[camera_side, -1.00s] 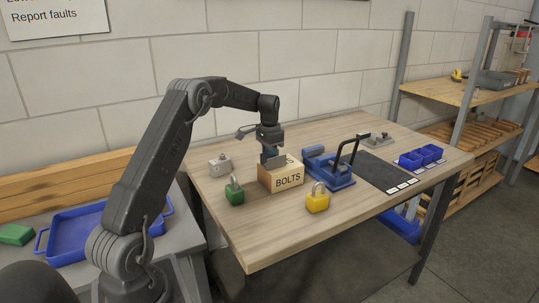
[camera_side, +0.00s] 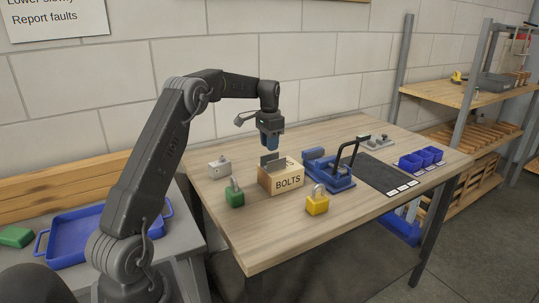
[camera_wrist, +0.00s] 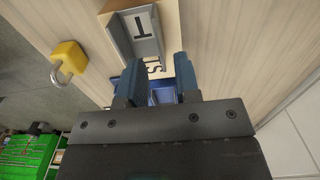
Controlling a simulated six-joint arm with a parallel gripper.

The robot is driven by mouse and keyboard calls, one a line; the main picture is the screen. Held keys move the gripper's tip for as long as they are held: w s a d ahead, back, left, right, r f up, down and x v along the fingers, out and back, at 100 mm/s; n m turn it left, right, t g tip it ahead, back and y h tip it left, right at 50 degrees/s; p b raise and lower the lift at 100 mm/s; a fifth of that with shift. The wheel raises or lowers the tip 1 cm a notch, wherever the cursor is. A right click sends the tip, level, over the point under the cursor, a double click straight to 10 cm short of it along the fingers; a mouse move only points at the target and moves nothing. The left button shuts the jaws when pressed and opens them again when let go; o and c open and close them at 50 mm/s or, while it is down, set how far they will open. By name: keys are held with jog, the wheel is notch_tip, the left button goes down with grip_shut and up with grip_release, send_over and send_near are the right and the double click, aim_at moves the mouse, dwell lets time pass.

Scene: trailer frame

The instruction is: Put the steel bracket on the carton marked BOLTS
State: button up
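The carton marked BOLTS (camera_side: 288,183) stands on the wooden bench. The grey steel bracket (camera_side: 273,161) rests on top of the carton, with an upright plate showing. In the wrist view the bracket (camera_wrist: 149,46) lies just beyond the fingertips and covers part of the lettering. My gripper (camera_side: 271,147) hangs above the bracket, clear of it. In the wrist view my gripper (camera_wrist: 157,68) has its two blue fingers apart with nothing held between them.
A green padlock (camera_side: 235,194) and a yellow padlock (camera_side: 317,201) stand near the carton. A blue clamp (camera_side: 328,172) with a black handle is close right.

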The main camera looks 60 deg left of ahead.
notch_tip(320, 180, up, 7)
jog(key=s+d+r+t, duration=0.1)
jog(key=s+d+r, duration=0.2)
jog(key=d, duration=0.4)
jog(key=s+d+r+t, duration=0.1)
jog(key=s+d+r, duration=0.2)
jog(key=d, duration=0.5)
jog(key=s+d+r+t, duration=0.1)
jog(key=s+d+r, duration=0.15)
jog(key=d, duration=0.45)
jog(key=s+d+f+t, duration=0.1)
jog(key=s+d+f, duration=0.2)
jog(key=s+d, duration=0.3)
jog(key=s+d+f+t, duration=0.1)
jog(key=s+d+f, duration=0.3)
jog(key=s, duration=0.8)
jog(key=shift+d+f+t, duration=0.2)
jog(key=shift+d+t, duration=0.1)
jog(key=shift+d, duration=0.7)
